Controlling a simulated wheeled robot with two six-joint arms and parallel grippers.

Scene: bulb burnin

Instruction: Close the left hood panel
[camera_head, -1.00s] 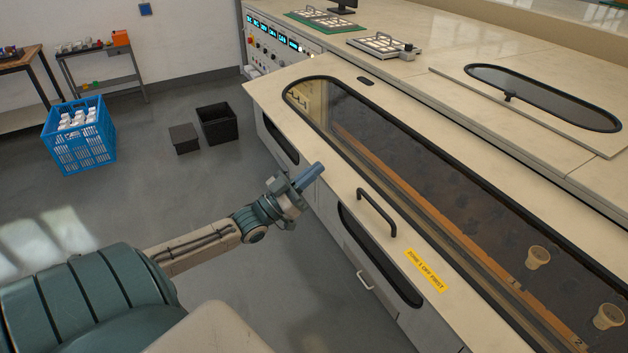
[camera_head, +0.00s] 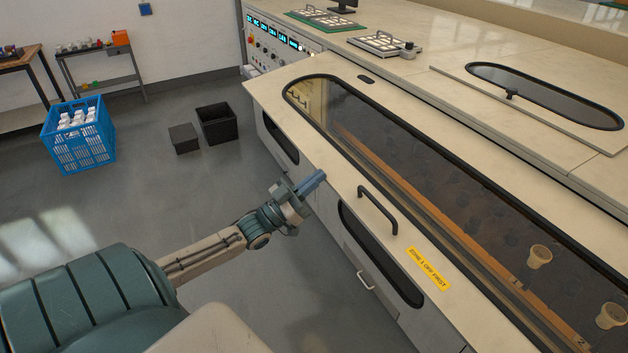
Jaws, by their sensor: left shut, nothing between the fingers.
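The left hood panel (camera_head: 318,146) is a cream panel with a long dark window (camera_head: 430,190). It lies sloping over the front of the bench, and I cannot tell whether it is fully down. Its black handle (camera_head: 378,210) stands near the front edge, above a yellow label (camera_head: 428,268). My left gripper (camera_head: 313,181) is shut and empty, beside the panel's front edge, to the left of the handle and apart from it. My right gripper is not in view.
Pale sockets (camera_head: 539,257) show through the window. A second panel (camera_head: 470,85) with an oval window lies behind. A control panel (camera_head: 275,40) is at the far end. A blue crate (camera_head: 78,135) and black bins (camera_head: 217,124) stand on the floor.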

